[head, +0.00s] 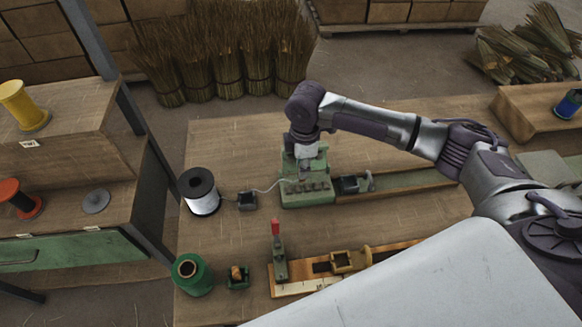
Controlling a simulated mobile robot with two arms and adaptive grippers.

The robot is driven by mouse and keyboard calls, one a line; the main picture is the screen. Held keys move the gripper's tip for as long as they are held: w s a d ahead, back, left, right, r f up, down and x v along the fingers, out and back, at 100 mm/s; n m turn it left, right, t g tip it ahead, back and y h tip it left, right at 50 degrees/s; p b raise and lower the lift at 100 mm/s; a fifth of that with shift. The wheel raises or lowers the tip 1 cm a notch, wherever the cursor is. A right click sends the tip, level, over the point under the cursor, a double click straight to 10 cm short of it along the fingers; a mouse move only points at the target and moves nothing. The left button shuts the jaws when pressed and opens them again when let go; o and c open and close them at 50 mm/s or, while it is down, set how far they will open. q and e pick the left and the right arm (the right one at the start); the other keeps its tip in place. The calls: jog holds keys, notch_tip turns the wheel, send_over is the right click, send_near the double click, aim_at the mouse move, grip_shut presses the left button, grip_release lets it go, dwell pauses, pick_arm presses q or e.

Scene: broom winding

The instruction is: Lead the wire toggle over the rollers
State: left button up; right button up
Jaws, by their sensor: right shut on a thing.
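My right gripper (304,170) points down over the green roller block (306,198) in the middle of the bench. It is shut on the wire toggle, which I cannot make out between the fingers. A thin pale wire (266,190) runs from the white wire spool (203,204) past a small dark guide block (247,201) and up to the near side of the gripper. Several small dark rollers (312,187) show along the block, just below the gripper. Whether the wire touches them is too small to tell. My left gripper is out of view.
A dark clamp (352,184) sits right of the block on a green rail (410,181). A shelf with spools stands left.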

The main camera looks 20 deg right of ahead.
jog(key=s+d+p, duration=0.3)
jog(key=d+p, duration=0.1)
jog(key=d, duration=0.8)
jog(key=shift+d, duration=0.15)
dwell(0.6)
